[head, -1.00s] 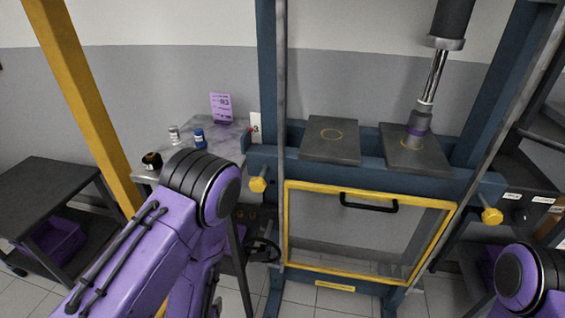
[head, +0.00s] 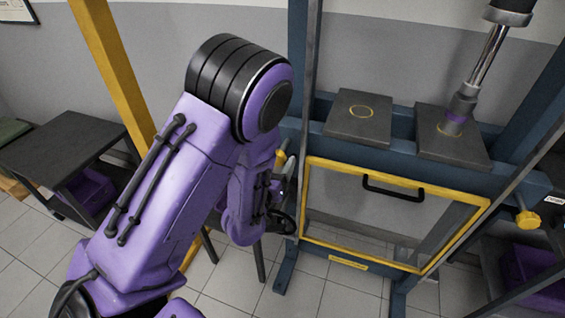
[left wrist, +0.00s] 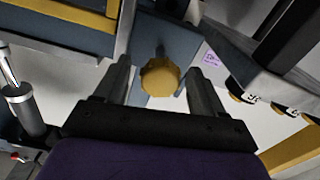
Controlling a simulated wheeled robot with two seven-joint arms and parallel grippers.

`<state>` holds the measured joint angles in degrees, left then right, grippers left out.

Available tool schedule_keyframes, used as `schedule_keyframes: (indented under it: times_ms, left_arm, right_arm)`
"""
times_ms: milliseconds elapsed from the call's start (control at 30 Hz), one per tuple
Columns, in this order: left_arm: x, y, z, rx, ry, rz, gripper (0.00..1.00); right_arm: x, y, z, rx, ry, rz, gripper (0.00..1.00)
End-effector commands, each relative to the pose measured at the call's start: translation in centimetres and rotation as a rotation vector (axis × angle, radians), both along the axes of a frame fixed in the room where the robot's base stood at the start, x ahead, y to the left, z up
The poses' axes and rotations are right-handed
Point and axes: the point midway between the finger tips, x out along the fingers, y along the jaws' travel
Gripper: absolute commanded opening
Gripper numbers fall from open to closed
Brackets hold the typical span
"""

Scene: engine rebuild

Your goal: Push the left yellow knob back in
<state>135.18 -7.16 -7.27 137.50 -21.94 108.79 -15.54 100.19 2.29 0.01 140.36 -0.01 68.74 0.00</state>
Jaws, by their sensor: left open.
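The left yellow knob (left wrist: 160,77) shows in the left wrist view, in front of the blue frame, with a short dark stem behind it. In the head view only a sliver of the knob (head: 281,159) shows beside my arm. My left gripper (left wrist: 158,72) is open, with one finger on each side of the knob in the picture. I see no clear contact, and the exact depth gap cannot be told. In the head view my left arm hides most of the gripper. My right gripper is not in view.
The blue press frame has a yellow-edged guard door (head: 399,183) with a black handle. Two dark plates (head: 358,118) lie on its beam. The right yellow knob (head: 528,222) is at the far right. A dark bench (head: 62,143) stands left.

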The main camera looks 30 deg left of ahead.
Motion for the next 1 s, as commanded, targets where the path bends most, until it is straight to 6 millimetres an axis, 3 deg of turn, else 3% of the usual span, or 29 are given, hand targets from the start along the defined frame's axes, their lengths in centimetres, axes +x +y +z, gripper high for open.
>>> schedule_keyframes:
  times_ms: [33, 200, 467, 500, 567, 700, 833, 1000]
  left_arm:
    - [0.9, 0.3, 0.7, -0.001, -0.001, 0.003, 0.70]
    - [2.7, 0.8, 0.5, 0.000, -0.001, 0.003, 0.70]
    - [3.1, 0.8, 0.3, 0.001, 0.001, 0.002, 0.70]
    - [3.0, 0.8, 0.3, 0.001, 0.001, 0.002, 0.66]
    - [3.0, 0.8, 0.3, 0.001, 0.001, 0.002, 0.47]
    - [3.0, 0.8, 0.3, 0.001, 0.001, 0.002, 0.01]
    - [3.4, 0.9, 0.3, 0.000, -0.002, 0.002, 0.00]
    - [5.5, 1.4, 0.4, 0.001, -0.003, 0.004, 0.00]
  right_arm:
    - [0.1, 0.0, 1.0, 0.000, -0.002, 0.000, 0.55]
    - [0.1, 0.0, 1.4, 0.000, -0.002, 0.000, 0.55]
    - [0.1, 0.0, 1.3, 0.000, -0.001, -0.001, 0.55]
    - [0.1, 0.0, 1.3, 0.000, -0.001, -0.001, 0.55]
    - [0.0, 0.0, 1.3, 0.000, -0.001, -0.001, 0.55]
    - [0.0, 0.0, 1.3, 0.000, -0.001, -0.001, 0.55]
    - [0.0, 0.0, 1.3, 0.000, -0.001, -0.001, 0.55]
    - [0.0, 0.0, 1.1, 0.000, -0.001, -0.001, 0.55]
